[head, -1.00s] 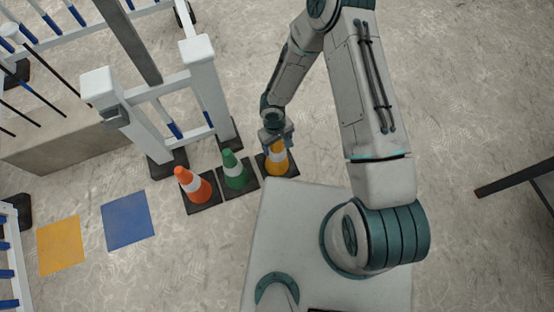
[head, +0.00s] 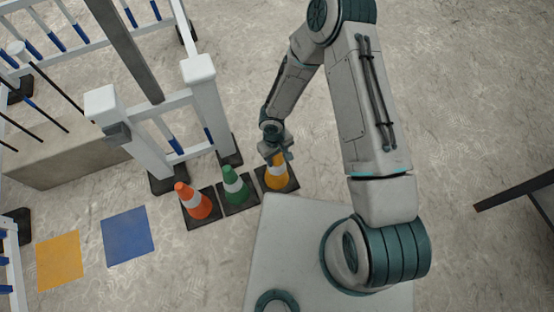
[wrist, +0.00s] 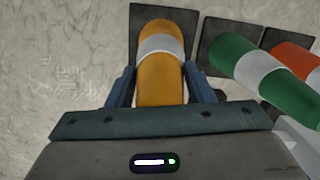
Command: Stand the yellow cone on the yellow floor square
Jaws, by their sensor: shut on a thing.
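The yellow cone (head: 277,177) has a white band and a dark square base. It stands upright on the floor at the right end of a row of cones. My gripper (head: 276,155) is at its upper part. In the wrist view the two fingers (wrist: 160,88) sit on either side of the yellow cone (wrist: 160,75), shut on it. The yellow floor square (head: 60,260) lies flat and bare at the lower left of the head view, well away from the gripper.
A green cone (head: 235,183) and an orange cone (head: 197,202) stand close to the left of the yellow one. A blue floor square (head: 128,236) lies beside the yellow square. White barriers with posts (head: 205,110) and a concrete block (head: 65,155) stand behind.

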